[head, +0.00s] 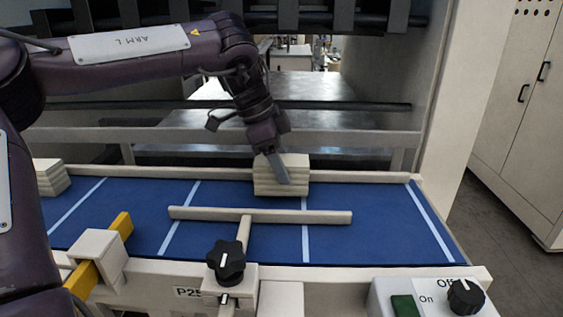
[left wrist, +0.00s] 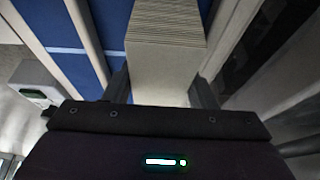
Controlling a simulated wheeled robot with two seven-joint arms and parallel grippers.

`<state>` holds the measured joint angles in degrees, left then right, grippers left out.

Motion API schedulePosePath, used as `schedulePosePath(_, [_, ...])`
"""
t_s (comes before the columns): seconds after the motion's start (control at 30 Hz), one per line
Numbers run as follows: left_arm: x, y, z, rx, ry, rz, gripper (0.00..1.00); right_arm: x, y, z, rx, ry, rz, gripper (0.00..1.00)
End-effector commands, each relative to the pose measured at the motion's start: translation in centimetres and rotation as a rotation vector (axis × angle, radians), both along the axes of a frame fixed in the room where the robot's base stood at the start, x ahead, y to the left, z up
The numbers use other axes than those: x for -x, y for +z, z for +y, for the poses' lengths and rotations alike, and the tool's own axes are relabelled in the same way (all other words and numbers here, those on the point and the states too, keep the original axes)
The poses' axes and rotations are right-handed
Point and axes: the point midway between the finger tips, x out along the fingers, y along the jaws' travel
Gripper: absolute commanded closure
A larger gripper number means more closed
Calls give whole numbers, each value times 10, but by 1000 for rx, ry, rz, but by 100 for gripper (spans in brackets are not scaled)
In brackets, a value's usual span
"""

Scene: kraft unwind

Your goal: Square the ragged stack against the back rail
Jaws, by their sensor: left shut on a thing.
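A pale stack of thick sheets (head: 295,178) stands on the blue belt near its back edge, right of centre. Its layers show as thin lines on the front face. The back rail (head: 360,177) runs low along the belt's far edge, just behind the stack; whether they touch is hidden. My left gripper (head: 276,172) reaches down from above and is shut on this stack, with one finger against its front face. In the left wrist view the stack (left wrist: 165,60) sits between the two fingers of the left gripper (left wrist: 161,90). My right gripper is not in view.
A second pale stack (head: 50,177) lies at the belt's left end. A T-shaped bar (head: 200,213) with a black knob (head: 226,260) lies across the belt in front. A yellow bar (head: 120,226) and a switch box (head: 430,297) stand at the front edge. The belt's right part is clear.

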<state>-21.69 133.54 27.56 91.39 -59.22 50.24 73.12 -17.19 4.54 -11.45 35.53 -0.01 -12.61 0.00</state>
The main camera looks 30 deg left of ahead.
Motion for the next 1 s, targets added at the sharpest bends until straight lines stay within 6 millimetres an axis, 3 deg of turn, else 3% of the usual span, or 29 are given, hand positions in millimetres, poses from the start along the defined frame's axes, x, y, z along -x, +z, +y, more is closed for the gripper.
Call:
schedulePosePath(0.03, [0, 0, 0, 1, 0, -1, 48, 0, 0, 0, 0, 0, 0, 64])
schedulePosePath(0.23, [0, 0, 0, 1, 0, -1, 24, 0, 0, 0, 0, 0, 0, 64])
schedulePosePath(0.57, [1, 5, 2, 0, 0, -1, 24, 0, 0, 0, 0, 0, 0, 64])
schedulePosePath(1.0, [14, 67, 23, -2, 1, -2, 24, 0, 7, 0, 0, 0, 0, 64])
